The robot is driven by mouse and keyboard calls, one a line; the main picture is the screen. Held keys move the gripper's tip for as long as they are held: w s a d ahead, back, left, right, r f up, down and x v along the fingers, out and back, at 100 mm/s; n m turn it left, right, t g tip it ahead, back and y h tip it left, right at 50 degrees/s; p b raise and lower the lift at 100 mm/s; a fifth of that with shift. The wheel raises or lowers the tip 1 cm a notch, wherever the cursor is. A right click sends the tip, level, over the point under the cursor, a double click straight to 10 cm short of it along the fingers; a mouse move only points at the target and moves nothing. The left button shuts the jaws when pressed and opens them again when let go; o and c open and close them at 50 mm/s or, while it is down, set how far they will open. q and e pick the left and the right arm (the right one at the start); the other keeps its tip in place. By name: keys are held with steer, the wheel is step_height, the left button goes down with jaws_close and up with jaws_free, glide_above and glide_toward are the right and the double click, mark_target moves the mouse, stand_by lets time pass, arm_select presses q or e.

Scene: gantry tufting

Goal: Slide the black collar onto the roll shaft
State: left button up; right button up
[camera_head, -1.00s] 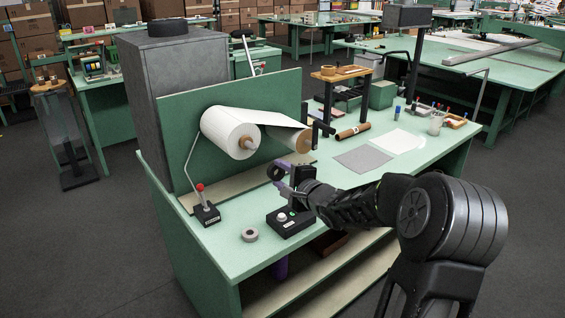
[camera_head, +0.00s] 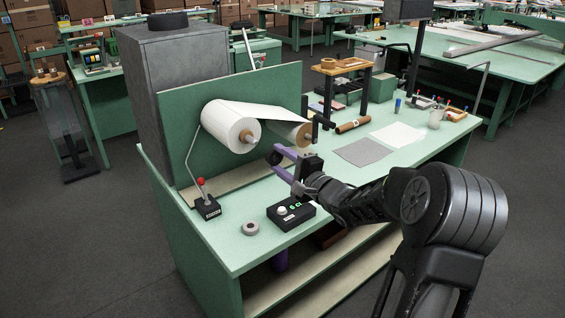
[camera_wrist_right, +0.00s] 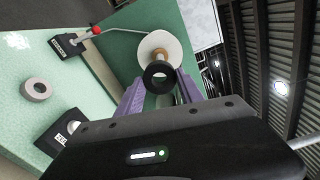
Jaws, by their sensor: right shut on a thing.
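My right gripper (camera_head: 280,160) has purple fingers, and they are shut on the black collar (camera_wrist_right: 159,76). In the right wrist view the collar sits between the fingertips (camera_wrist_right: 160,90) with its hole facing the camera. The white roll (camera_head: 222,120) is mounted in front of a green upright panel. Its roll shaft (camera_head: 249,138) sticks out of the near end face. In the head view the collar is to the right of and a little below the shaft end, apart from it. In the wrist view the collar overlaps the lower part of the brown shaft (camera_wrist_right: 161,56). My left gripper is not in view.
A grey ring (camera_head: 250,228) and a black button box (camera_head: 291,213) lie on the green bench below the gripper. A red-knobbed lever box (camera_head: 207,206) stands left. A second, brownish roll (camera_head: 293,133) is close behind the gripper.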

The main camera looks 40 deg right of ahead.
mark_target(256, 143)
steer(key=w+b, duration=0.2)
steer(key=w, duration=0.5)
stand_by(0.5)
steer(key=shift+r+p, duration=0.1)
steer(key=shift+p, duration=0.2)
stand_by(0.7)
steer(key=shift+p, duration=0.3)
steer(key=shift+p, duration=0.4)
stand_by(0.4)
steer(key=shift+w+d, duration=0.1)
steer(key=shift+w, duration=0.15)
stand_by(0.4)
steer(key=shift+w+p, duration=0.3)
steer(key=shift+w, duration=0.25)
steer(key=shift+w, duration=0.1)
stand_by(0.3)
